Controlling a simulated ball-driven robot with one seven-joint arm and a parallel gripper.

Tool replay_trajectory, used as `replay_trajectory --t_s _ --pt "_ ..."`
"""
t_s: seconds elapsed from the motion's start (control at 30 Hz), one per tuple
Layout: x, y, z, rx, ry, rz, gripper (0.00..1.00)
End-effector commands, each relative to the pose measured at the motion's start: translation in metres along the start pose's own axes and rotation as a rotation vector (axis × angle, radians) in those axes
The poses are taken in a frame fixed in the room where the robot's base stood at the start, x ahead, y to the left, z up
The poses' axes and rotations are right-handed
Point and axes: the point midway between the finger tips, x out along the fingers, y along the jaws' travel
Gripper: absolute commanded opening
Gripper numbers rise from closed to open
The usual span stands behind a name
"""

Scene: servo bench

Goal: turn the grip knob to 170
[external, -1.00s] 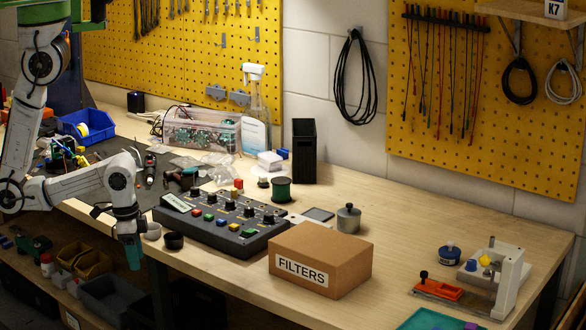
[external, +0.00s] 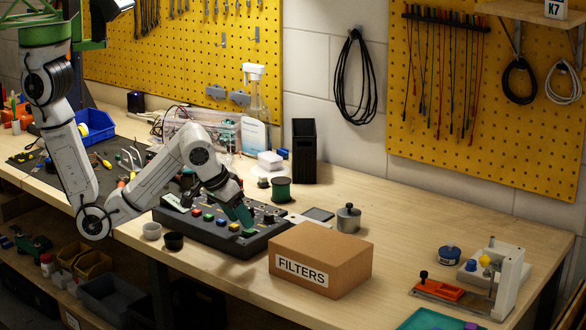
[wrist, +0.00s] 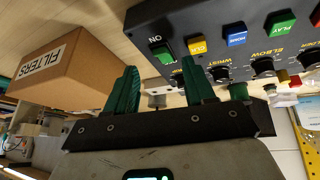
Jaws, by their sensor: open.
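The dark control box (external: 225,237) lies on the bench with a row of coloured buttons and a row of black knobs. The knob at its right end (external: 268,218) in the external view is probably the grip knob; its label is unreadable. My gripper (external: 245,219) is over the right half of the box, pointing down, close to that knob. In the wrist view my gripper (wrist: 160,82) is open with nothing visible held. The wrist knob (wrist: 219,73) and elbow knob (wrist: 262,66) show beyond the right finger, which seems to hide the grip knob.
The FILTERS carton (external: 335,258) stands just right of the control box; it also shows in the wrist view (wrist: 82,72). A metal pot (external: 348,218) and a green spool (external: 281,190) stand behind.

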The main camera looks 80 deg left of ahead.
Motion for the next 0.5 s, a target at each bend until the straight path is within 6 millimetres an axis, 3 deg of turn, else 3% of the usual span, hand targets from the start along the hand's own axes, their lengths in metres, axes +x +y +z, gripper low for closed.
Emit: replay_trajectory --t_s 0.03,0.1,0.2,0.33,0.5 --pt "-0.002 0.000 -0.028 -0.126 0.022 -0.020 0.54" --pt "-0.003 -0.008 -0.062 -0.324 0.042 -0.062 0.54" --pt "-0.007 -0.019 -0.101 -0.613 0.051 -0.114 0.54" --pt "-0.013 -0.031 -0.134 -0.977 0.023 -0.181 0.54" --pt "-0.017 -0.036 -0.150 -1.406 -0.071 -0.290 0.54"
